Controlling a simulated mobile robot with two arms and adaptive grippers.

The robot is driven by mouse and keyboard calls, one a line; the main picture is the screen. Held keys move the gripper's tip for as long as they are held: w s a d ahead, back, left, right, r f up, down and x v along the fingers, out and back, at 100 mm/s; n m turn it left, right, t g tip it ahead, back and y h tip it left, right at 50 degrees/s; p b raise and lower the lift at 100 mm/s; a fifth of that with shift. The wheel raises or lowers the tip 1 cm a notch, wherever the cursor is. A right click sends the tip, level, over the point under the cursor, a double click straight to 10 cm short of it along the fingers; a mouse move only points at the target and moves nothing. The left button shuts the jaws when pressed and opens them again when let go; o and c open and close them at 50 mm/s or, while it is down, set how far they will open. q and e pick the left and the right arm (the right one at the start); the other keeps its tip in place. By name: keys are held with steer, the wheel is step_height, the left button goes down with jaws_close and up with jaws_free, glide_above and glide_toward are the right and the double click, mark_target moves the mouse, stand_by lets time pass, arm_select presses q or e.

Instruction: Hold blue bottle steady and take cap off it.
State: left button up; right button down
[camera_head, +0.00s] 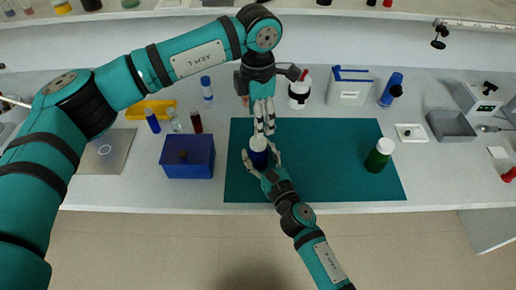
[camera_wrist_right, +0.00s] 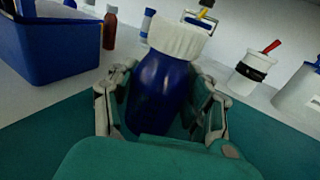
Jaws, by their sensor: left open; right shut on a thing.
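The blue bottle (camera_head: 259,159) stands on the teal mat (camera_head: 320,180) near its left end, with its white cap (camera_head: 258,144) on top. In the right wrist view the bottle (camera_wrist_right: 160,92) is dark blue and upright or slightly tilted, with the ribbed white cap (camera_wrist_right: 181,37) on it. My right gripper (camera_head: 262,163) is shut on the bottle's body, one finger on each side; it also shows in the wrist view (camera_wrist_right: 162,115). My left gripper (camera_head: 264,131) points down just behind and above the cap, fingers open. Whether its fingertips touch the cap I cannot tell.
A green bottle (camera_head: 378,157) with a white cap stands at the mat's right. A blue box (camera_head: 187,157) is left of the mat. The mat's middle is clear.

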mark_target(258, 140)
arm_select(q)
steer(key=m, duration=0.6)
steer(key=shift+m, duration=0.3)
steer(key=m, duration=0.4)
steer(key=shift+m, duration=0.4)
steer(key=m, duration=1)
steer(key=shift+f+m, duration=0.1)
steer(key=shift+m, duration=0.3)
steer(key=shift+f, duration=3.95)
steer(key=shift+c, duration=0.4)
